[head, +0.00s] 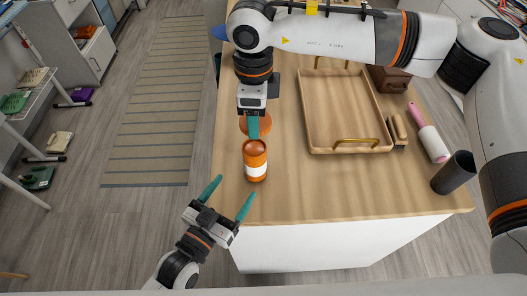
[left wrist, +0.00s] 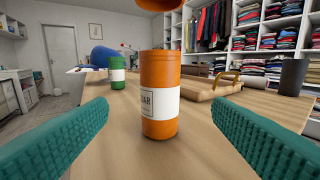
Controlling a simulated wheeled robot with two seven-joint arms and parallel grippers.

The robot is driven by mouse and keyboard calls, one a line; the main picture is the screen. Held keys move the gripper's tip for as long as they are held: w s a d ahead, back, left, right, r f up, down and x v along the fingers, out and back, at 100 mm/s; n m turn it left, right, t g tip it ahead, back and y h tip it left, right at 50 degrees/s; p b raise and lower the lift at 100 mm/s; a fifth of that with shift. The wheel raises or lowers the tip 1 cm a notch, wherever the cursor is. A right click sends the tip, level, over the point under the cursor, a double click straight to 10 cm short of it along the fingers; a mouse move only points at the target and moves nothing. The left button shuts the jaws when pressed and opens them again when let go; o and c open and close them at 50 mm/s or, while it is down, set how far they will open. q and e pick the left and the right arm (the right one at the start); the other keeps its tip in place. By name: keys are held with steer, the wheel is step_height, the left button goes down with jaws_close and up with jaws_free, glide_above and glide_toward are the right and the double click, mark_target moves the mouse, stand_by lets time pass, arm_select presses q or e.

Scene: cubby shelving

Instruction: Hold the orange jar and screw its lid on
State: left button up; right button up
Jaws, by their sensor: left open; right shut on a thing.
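The orange jar (head: 256,172) with a white label stands upright near the counter's front left edge. In the left wrist view the jar (left wrist: 160,75) stands between the two teal fingers of my open left gripper (head: 229,197), with gaps on both sides. The head view shows that gripper in front of the jar, off the counter edge. My right gripper (head: 253,138) is shut on the round orange lid (head: 265,124), partly hidden by its fingers. The lid's underside (left wrist: 158,4) shows at the top edge of the left wrist view, above and apart from the jar.
A wooden tray (head: 307,110) with brass handles lies to the right. Beyond it are a brush (head: 398,128), a pink-handled roller (head: 430,138) and a dark cup (head: 455,173). A green jar (left wrist: 117,72) stands farther back. The counter right of the orange jar is clear.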

mark_target(249, 167)
arm_select(q)
steer(key=shift+s+a+r, duration=0.15)
steer(key=shift+s+a, duration=0.25)
steer(key=shift+s, duration=0.2)
arm_select(e)
steer(key=shift+s+a+r, duration=0.25)
steer(key=shift+s+a, duration=0.25)
steer(key=shift+s, duration=0.2)
arm_select(q)
steer(key=shift+w+d, duration=0.2)
steer(key=shift+w, duration=0.1)
arm_select(e)
steer(key=shift+w+d+f, duration=0.1)
steer(key=shift+w+d, duration=0.05)
arm_select(q)
steer(key=x, duration=1.1)
arm_select(e)
steer(key=shift+w+d, duration=0.1)
steer(key=shift+w, duration=0.1)
arm_select(q)
steer(key=shift+w+d, duration=0.3)
steer(key=shift+w, duration=0.05)
arm_select(e)
steer(key=shift+s, duration=0.1)
arm_select(q)
steer(key=shift+c, duration=0.4)
steer(key=c, duration=1.4)
steer(key=shift+o, duration=0.2)
arm_select(e)
steer(key=shift+f, duration=2.5)
